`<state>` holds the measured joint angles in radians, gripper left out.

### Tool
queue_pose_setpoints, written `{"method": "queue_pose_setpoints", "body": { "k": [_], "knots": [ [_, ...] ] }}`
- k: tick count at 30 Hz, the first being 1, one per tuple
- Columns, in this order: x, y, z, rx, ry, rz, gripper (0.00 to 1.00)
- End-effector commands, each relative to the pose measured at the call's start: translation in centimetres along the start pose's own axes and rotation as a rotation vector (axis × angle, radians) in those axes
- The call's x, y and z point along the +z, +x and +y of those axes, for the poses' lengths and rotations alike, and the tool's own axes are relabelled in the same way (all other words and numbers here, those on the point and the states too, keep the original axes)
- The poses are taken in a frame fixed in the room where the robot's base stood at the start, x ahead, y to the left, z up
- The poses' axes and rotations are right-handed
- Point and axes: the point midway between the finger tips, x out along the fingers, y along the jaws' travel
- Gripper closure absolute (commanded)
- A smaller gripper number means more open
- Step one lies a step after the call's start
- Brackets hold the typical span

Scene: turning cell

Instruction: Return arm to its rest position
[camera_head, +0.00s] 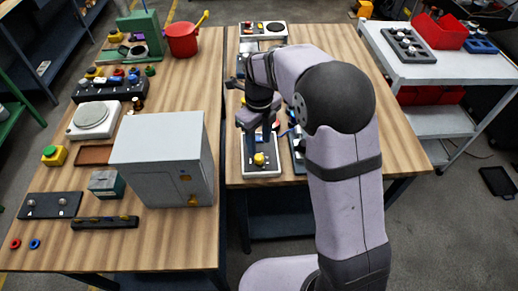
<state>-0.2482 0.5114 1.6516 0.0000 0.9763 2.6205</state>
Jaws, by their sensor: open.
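My arm rises from the bottom of the head view, bends at a dark elbow, and reaches back to the left over the right-hand workbench (385,120). A white tray (262,172) with a yellow knob (259,158) lies below the wrist. The forearm and elbow hide part of the bench and the things on it.
A grey cabinet (160,160) stands on the left bench, left of my arm. A red bucket (183,40) and a green machine (140,35) stand at the back. A grey cart (440,65) with a red bin (440,30) is at right. The bench right of my elbow is clear.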

Motion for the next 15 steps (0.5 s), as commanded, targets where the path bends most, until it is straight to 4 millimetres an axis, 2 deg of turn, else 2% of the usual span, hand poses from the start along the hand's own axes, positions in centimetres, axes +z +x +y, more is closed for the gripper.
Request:
{"method": "queue_pose_setpoints", "body": {
  "k": [6, 15],
  "knots": [
    [-0.02, -1.06, 0.0, 0.0, 0.0, 0.0, 0.59],
    [-0.03, -1.08, 0.01, 0.0, 0.0, 0.001, 0.59]
  ]
}}
